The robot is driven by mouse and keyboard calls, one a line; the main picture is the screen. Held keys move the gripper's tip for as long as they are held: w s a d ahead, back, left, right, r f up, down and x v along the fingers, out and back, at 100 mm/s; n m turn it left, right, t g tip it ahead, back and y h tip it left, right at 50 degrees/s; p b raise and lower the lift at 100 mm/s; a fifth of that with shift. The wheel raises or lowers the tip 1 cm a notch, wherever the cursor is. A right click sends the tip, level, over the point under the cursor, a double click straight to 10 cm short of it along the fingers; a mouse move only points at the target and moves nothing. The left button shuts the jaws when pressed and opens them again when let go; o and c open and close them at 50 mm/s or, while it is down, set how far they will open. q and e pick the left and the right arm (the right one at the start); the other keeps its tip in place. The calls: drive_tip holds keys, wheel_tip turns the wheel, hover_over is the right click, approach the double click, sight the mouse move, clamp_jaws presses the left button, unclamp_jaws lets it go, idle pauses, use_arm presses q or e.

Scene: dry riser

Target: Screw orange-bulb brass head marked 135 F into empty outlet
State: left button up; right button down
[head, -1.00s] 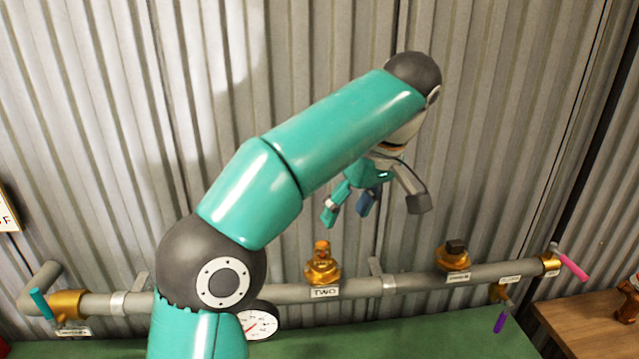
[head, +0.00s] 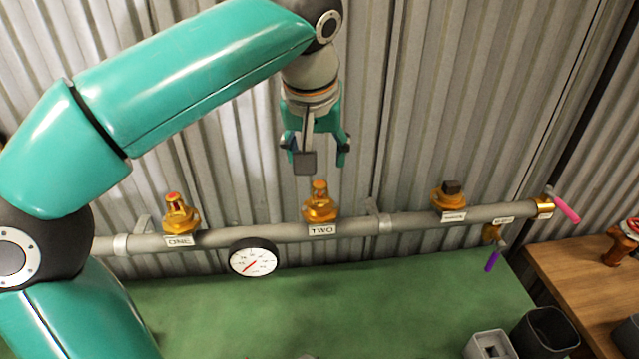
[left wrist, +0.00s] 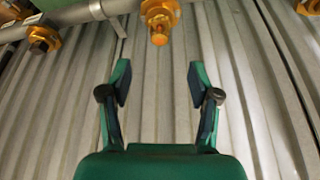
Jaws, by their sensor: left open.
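A brass head with an orange bulb (head: 320,204) stands upright on the pipe at the label TWO. It also shows at the top of the left wrist view (left wrist: 159,20). No 135 F marking is readable. A brass head with a red bulb (head: 181,214) stands at the label ONE. A third brass fitting (head: 450,197) with a dark square top is farther right; its label is too blurred to read. I see no clearly empty outlet. My left gripper (head: 317,158) is open and empty, pointing down just above the orange-bulb head, apart from it. My right gripper is not in view.
The grey pipe (head: 280,232) runs along the corrugated wall. A pressure gauge (head: 253,258) sits below it. Pink (head: 566,209) and purple (head: 492,261) handles are at the right. A grey box (head: 489,345) and dark bin (head: 545,333) stand on the green bench (head: 380,300), otherwise mostly clear.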

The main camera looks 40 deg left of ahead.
sight(319, 184)
use_arm(q)
drive_tip(key=x, duration=1)
drive_tip(key=shift+f, duration=0.15)
clamp_jaws()
drive_tip(key=m+h, duration=0.1)
drive_tip(key=m, duration=0.2)
drive_tip(key=shift+m+t, duration=0.3)
drive_tip(key=shift+m+h, duration=0.6)
drive_tip(key=shift+m, duration=0.5)
